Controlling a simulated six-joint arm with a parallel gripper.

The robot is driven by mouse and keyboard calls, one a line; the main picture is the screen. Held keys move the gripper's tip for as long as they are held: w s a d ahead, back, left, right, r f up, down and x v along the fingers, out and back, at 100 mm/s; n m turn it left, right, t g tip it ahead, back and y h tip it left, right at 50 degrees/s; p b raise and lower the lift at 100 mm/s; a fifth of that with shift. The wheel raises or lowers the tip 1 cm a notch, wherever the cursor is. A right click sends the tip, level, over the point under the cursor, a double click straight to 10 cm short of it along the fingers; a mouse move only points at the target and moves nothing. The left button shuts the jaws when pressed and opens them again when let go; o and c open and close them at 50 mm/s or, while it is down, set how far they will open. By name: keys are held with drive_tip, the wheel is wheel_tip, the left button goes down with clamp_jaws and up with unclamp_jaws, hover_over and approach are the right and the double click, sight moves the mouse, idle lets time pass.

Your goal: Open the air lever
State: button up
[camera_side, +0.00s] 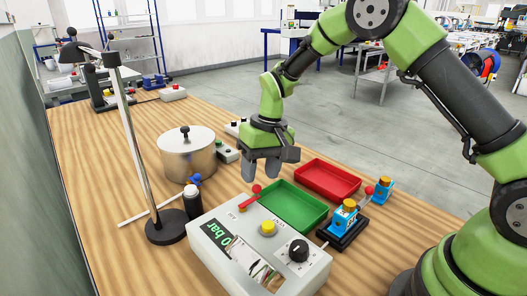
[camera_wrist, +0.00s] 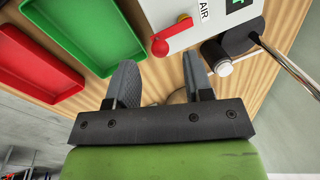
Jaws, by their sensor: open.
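The air lever (camera_side: 250,195) is a red handle with a round knob, on the far corner of a pale control box (camera_side: 222,262). The box display reads 0 bar. In the wrist view the lever (camera_wrist: 171,34) sits beside the AIR label, and its knob overhangs the box edge. My gripper (camera_side: 268,174) is open and empty, above the bench and beyond the lever in the side view. In the wrist view my gripper's fingers (camera_wrist: 160,76) are spread, and the lever knob lies ahead of the gap between their tips. Nothing is touching the lever.
A green tray (camera_side: 322,221) and a red tray (camera_side: 354,192) lie right of my gripper. A metal pot (camera_side: 213,163) stands to the left. A slanted stand pole (camera_side: 129,130) rises near the box. A blue valve block (camera_side: 345,217) sits right of the box.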

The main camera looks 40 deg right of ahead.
wheel_tip(320, 180, up, 6)
drive_tip(key=d, duration=0.1)
drive_tip(key=shift+s, duration=0.15)
drive_tip(key=shift+d+r, duration=0.1)
drive_tip(key=shift+r, duration=0.05)
drive_tip(key=s+r+t, duration=0.3)
drive_tip(key=s+r, duration=0.7)
drive_tip(key=r, duration=0.2)
drive_tip(key=s+m+t, duration=0.1)
drive_tip(key=s+t, duration=0.2)
drive_tip(key=s, duration=0.9)
drive_tip(key=shift+s+d+r+m+t, duration=0.2)
drive_tip(key=shift+s+m+t, duration=0.1)
drive_tip(key=shift+s+t, duration=0.1)
